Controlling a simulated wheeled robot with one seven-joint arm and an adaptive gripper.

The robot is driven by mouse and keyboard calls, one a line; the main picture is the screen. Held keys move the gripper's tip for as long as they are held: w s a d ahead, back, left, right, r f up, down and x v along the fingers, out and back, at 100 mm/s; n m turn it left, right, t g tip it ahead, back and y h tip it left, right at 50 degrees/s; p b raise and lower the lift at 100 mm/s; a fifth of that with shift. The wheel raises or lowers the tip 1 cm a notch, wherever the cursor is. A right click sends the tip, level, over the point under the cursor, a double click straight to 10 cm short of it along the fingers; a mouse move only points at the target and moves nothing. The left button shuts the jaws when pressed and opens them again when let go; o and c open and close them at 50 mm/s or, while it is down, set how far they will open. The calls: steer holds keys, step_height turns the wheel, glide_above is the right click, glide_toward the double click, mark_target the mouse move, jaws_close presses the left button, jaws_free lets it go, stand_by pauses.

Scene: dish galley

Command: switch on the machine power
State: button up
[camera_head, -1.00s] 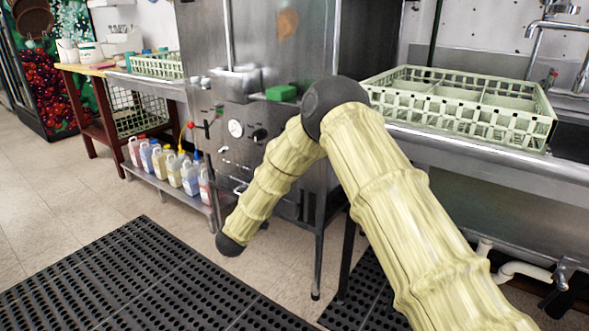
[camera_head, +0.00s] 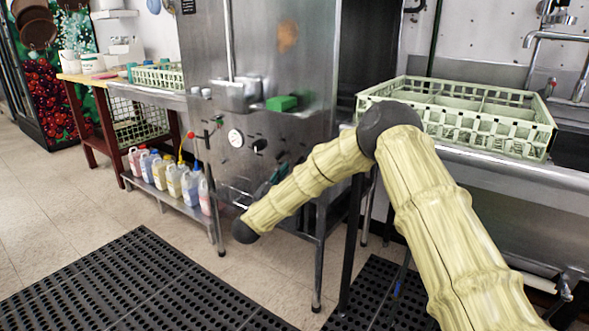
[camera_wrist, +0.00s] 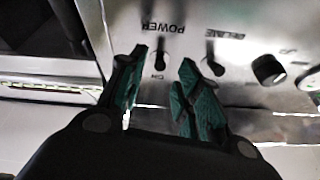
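The stainless steel machine (camera_head: 300,55) stands in the middle of the head view, with its lower front panel behind my forearm. In the wrist view, upside down, the panel carries the label POWER (camera_wrist: 163,28). The dark power switch (camera_wrist: 161,62) is beside this label, with a small ON mark at its other end. My gripper (camera_wrist: 163,56) is open, its two green-padded fingers on either side of the switch. I cannot tell whether they touch the panel.
A second switch marked DELIME (camera_wrist: 214,62) and a black knob (camera_wrist: 268,70) sit to the right in the wrist view. A green dish rack (camera_head: 480,110) is on the right counter. Several chemical jugs (camera_head: 175,180) stand on a low shelf. Black mats (camera_head: 130,285) cover the floor.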

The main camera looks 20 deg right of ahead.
mark_target(300, 161)
steer(key=shift+b+x, duration=0.3)
steer(key=shift+x, duration=1.4)
jaws_close()
